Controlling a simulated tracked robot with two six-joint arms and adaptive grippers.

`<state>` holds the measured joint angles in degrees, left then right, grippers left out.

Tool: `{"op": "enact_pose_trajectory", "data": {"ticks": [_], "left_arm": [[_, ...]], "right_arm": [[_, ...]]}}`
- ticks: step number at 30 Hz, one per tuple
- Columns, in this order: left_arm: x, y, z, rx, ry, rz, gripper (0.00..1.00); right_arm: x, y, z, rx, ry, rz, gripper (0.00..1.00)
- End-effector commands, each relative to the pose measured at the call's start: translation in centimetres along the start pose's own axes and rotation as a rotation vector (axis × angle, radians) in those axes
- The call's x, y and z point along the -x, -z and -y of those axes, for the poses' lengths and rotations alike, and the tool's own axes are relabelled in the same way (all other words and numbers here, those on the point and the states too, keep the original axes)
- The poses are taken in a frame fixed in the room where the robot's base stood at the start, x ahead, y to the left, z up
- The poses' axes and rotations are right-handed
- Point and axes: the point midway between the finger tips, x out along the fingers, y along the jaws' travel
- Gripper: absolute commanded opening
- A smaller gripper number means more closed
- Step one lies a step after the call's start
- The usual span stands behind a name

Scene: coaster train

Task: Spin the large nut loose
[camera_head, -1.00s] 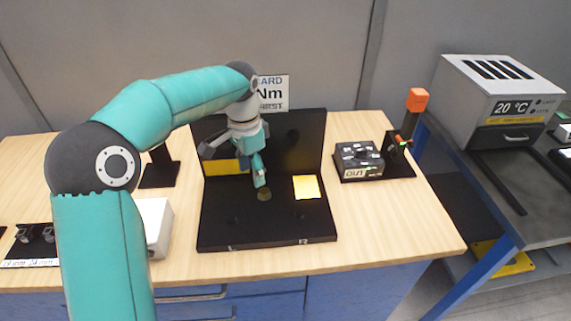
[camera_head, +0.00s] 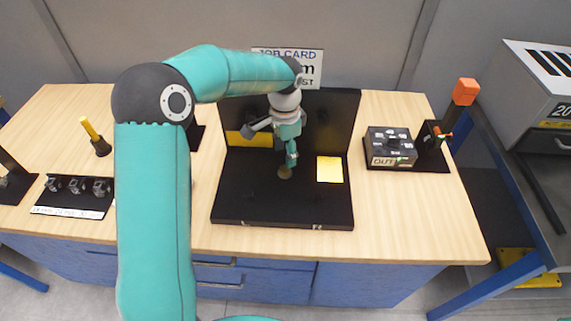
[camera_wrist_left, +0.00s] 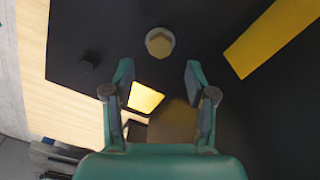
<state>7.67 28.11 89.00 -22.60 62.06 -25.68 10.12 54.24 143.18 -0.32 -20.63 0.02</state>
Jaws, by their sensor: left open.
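The large nut is a brass hex nut (camera_wrist_left: 159,43) on a pale round base, seen near the top middle of the left wrist view. In the head view it (camera_head: 285,172) is a small brass spot on the black fixture board (camera_head: 245,202). My left gripper (camera_wrist_left: 158,72) is open, with its fingers apart and the nut just beyond the fingertips in the wrist picture. In the head view this gripper (camera_head: 291,157) points down just above the nut, apparently clear of it. My right gripper is out of view.
A yellow square (camera_head: 329,169) lies right of the nut; a yellow strip (camera_wrist_left: 272,36) lies behind it. A black upright panel (camera_head: 335,125) closes the back. A dark box (camera_head: 391,147) stands right, and several sockets (camera_head: 78,185) lie left. The front wood strip is bare.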

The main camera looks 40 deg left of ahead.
Motion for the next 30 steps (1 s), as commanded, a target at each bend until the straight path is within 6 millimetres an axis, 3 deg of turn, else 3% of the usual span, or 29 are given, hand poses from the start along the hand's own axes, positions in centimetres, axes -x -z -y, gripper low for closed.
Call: {"op": "enact_pose_trajectory", "data": {"ticks": [3,9,22,30], "left_arm": [[-2.3,-0.1,0.0,0.0,-0.002,0.005,0.56],[-5.0,-0.1,0.0,0.001,-0.001,0.002,0.56],[-5.9,-0.2,0.1,0.004,0.001,-0.001,0.56],[-5.9,-0.2,0.1,0.004,0.001,0.0,0.13]], "right_arm": [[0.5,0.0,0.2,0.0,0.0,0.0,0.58],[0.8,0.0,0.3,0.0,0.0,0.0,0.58],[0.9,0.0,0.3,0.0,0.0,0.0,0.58],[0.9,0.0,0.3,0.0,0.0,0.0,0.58]]}}
